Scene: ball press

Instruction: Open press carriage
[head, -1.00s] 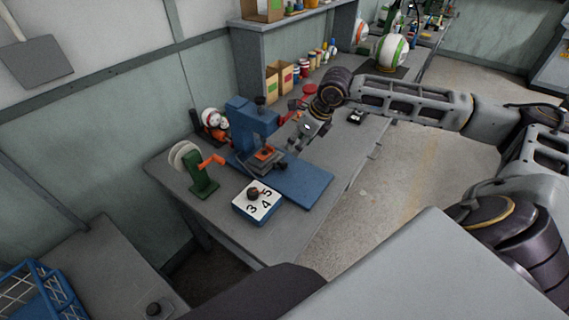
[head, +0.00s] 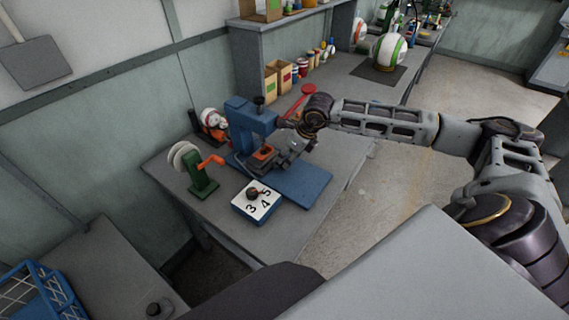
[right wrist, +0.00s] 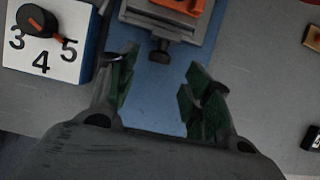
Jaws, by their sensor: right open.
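The press has a blue frame (head: 240,122) with a dark knob on top and stands on a blue base plate (head: 306,184). Its grey carriage (right wrist: 165,20), with an orange block (right wrist: 184,5) on it, shows at the top of the right wrist view. A small dark knob (right wrist: 160,54) sticks out from the carriage's front edge. My right gripper (right wrist: 160,80) is open and empty, its green-padded fingers on either side of the knob's line, apart from it. In the head view the right gripper (head: 287,158) is low in front of the press, partly covering the carriage.
A white-topped dial box (head: 257,201) with numbers sits left of the gripper. A green stand with an orange crank (head: 203,170) is at the table's left. A red-knobbed lever (head: 308,90) rises behind my wrist. The table's front right is clear.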

